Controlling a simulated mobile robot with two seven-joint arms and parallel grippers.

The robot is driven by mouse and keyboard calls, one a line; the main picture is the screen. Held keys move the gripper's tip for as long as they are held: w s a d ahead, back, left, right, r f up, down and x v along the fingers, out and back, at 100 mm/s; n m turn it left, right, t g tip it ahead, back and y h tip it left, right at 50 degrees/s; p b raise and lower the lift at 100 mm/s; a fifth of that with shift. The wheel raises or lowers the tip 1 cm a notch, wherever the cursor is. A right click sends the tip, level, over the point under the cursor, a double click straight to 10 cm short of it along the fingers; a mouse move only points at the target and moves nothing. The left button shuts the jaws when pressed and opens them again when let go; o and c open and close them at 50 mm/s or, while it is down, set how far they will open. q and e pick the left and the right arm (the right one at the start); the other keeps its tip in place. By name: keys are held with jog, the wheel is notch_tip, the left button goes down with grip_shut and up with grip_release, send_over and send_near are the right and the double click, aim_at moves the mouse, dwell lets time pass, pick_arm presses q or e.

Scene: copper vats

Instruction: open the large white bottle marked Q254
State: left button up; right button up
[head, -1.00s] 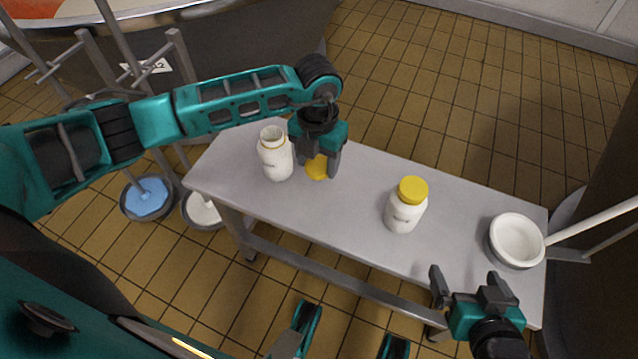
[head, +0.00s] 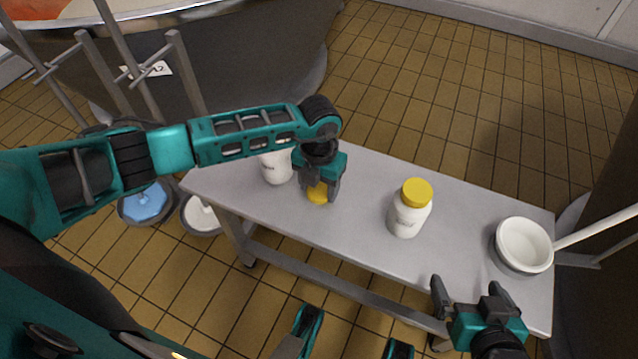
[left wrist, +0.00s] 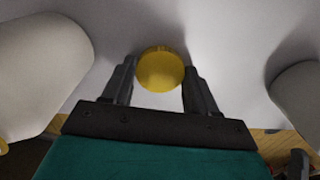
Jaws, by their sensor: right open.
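An open white bottle (head: 275,170) stands at the left of the grey bench, its top hidden behind my left arm. Another white bottle (head: 408,217) with a yellow cap (head: 417,192) stands upright near the bench's middle. Their labels are too small to read. My left gripper (head: 319,190) is just right of the open bottle, pointing down, shut on a loose yellow lid (head: 317,193). In the left wrist view the lid (left wrist: 161,69) sits between the fingertips. Whether it touches the bench is unclear. My right gripper (head: 468,290) is open and empty by the bench's front edge.
A white bowl (head: 524,245) with a handle-like rod beside it stands at the bench's right end. The bench (head: 365,190) is clear between lid and capped bottle. White shapes flank the gripper in the left wrist view. A dark vat stands behind left.

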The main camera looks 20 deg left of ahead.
pick_arm(q)
jog(key=o, duration=0.5)
